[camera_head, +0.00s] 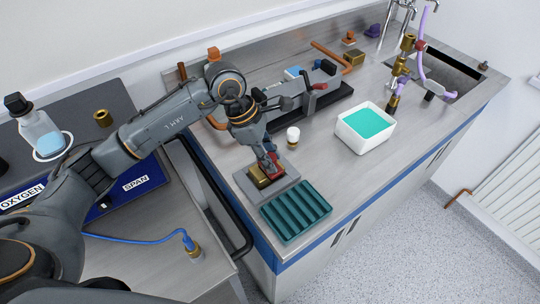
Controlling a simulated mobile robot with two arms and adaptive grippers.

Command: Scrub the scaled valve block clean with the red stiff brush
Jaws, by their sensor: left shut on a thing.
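My left gripper (269,159) reaches down from the left arm and is shut on the red brush (276,169). The brush is low over a grey square plate (278,192) on the steel worktop. A brass-coloured block (257,178), which looks like the valve block, sits on this plate just left of the brush. The brush is right beside the block; I cannot tell if its bristles touch it. The gripper and brush hide part of the block, and its scale is too small to make out. My right gripper is not in view.
A teal ribbed tray (296,210) lies just in front of the plate. A small white-capped jar (293,137) stands behind it. A white tub of teal liquid (365,128) is to the right, before the sink (440,72). A black rail (222,205) runs along the bench's left edge.

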